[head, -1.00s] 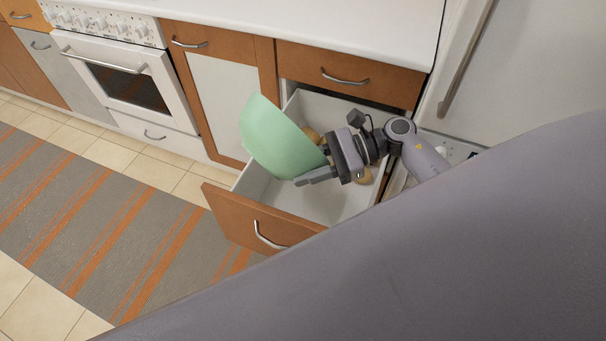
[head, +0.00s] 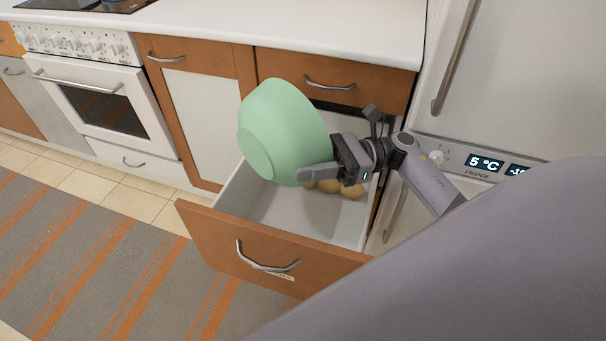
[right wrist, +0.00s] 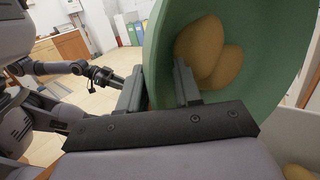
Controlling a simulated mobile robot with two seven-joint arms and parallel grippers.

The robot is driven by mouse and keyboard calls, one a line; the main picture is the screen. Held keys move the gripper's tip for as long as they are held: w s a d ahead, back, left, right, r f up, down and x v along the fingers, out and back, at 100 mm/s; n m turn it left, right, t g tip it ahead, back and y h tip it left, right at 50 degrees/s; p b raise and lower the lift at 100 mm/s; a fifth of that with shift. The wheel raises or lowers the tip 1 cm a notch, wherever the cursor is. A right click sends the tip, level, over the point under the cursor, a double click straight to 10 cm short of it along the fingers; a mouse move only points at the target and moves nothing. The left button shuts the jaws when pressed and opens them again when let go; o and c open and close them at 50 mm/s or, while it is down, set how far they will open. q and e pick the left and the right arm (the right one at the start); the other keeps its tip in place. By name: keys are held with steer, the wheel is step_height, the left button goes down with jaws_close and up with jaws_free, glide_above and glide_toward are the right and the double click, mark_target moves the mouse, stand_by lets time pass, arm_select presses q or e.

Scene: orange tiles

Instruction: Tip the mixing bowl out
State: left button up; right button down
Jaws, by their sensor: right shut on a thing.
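The mixing bowl (head: 280,125) is pale green and tilted steeply on its side above the open drawer (head: 225,232). In the head view its base faces the lower left and its opening faces away. My right gripper (head: 318,173) is shut on the bowl's wall near the rim. In the right wrist view, two brown potato-like things (right wrist: 199,50) show against the inside of the bowl (right wrist: 165,60). Similar things (head: 350,190) show in the drawer below. My left gripper (right wrist: 108,77) shows small in the right wrist view; its fingers are unclear.
The drawer is pulled out from under the white countertop (head: 300,35), with bare floor inside it at the front. The fridge (head: 500,95) stands close on the right, the oven (head: 100,105) at the left. A striped rug (head: 90,265) lies in front.

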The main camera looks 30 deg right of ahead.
steer(key=shift+w+d+m+t+y+b, duration=0.15)
steer(key=shift+d+m+t+y+b, duration=0.25)
steer(key=shift+d+y+b, duration=0.65)
steer(key=shift+r+b, duration=0.1)
steer(key=shift+b, duration=0.6)
steer(key=shift+d, duration=0.15)
